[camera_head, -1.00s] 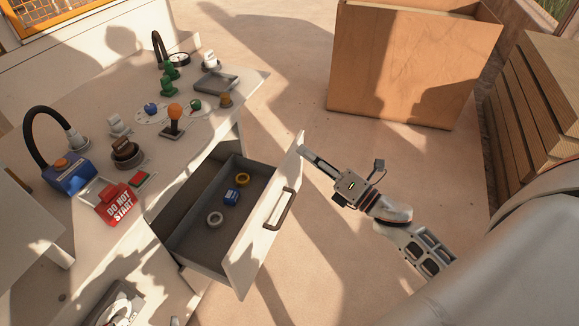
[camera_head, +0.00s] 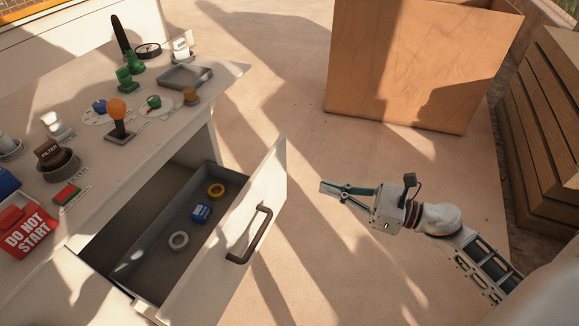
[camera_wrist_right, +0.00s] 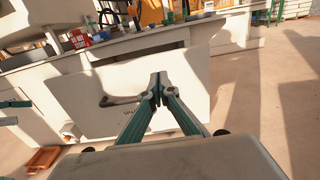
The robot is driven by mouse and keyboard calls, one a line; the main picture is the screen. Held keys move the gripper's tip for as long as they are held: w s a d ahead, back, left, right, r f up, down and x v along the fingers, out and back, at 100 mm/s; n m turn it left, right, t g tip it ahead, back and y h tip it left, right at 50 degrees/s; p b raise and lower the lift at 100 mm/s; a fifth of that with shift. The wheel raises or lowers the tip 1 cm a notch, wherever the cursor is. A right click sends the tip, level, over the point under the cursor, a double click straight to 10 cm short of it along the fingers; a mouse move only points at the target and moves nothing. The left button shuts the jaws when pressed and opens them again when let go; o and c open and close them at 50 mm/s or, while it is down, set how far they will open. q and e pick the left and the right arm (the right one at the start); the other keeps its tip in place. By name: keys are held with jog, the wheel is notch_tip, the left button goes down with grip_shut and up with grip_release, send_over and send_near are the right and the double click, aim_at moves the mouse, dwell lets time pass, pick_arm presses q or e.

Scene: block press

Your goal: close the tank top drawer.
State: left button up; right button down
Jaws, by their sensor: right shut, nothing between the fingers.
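The top drawer (camera_head: 240,262) stands pulled out of the white bench in the head view, its front panel facing right. A dark bar handle (camera_head: 250,236) is on that panel. Inside lie a yellow ring, a blue block (camera_head: 201,212) and a grey ring. My right gripper (camera_head: 323,187) is shut and empty, to the right of the drawer front and apart from it. In the right wrist view the shut fingertips (camera_wrist_right: 158,88) point toward the pale drawer panel (camera_wrist_right: 70,104), overlapping its handle in the picture.
The bench top (camera_head: 150,160) holds a red "DO NOT START" sign (camera_head: 26,232), an orange-topped knob (camera_head: 117,110), green parts and a grey tray (camera_head: 186,77). A large wooden box (camera_head: 420,65) stands behind, with stacked boards (camera_head: 555,130) at right. Floor around my right gripper is clear.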

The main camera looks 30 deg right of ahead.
aim_at(264, 168)
pick_arm(q)
jog(key=shift+a+f, duration=0.1)
jog(key=shift+a, duration=0.05)
pick_arm(e)
jog(key=x, duration=1.4)
jog(key=shift+a, duration=0.1)
